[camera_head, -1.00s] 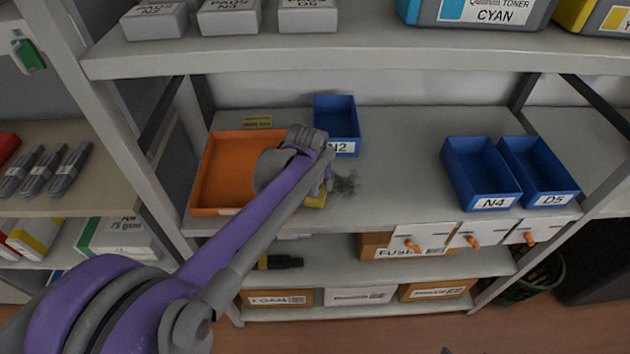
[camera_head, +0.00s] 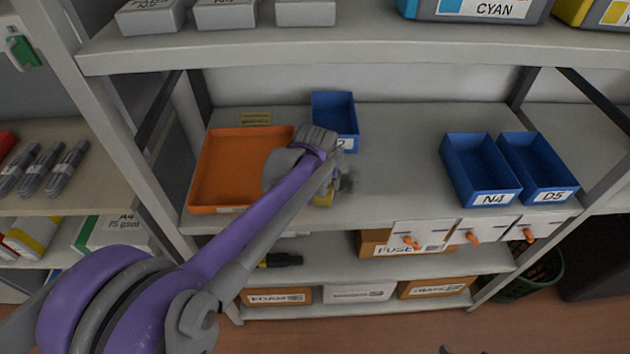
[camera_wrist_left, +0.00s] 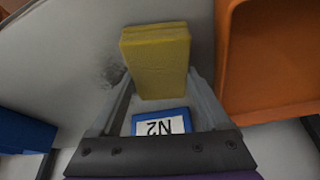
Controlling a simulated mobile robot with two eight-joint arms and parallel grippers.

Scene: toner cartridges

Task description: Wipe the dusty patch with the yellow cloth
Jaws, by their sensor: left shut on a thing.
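My left gripper (camera_head: 327,184) is over the middle shelf, shut on the yellow cloth (camera_head: 323,199). In the left wrist view, the cloth (camera_wrist_left: 156,60) is a thick yellow block between the two fingers (camera_wrist_left: 158,95). The dusty patch is a dark grey smudge on the shelf; a small part (camera_head: 347,182) shows just right of the gripper. In the left wrist view the patch (camera_wrist_left: 111,70) lies beside the cloth. I cannot tell whether the cloth touches the shelf.
An orange tray (camera_head: 207,205) is left of my gripper. A blue N2 bin (camera_head: 347,143) stands right behind it. Blue bins N4 (camera_head: 493,199) and D5 (camera_head: 552,197) stand to the right. Shelf between N2 and N4 is clear. An upper shelf (camera_head: 340,55) overhangs the back.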

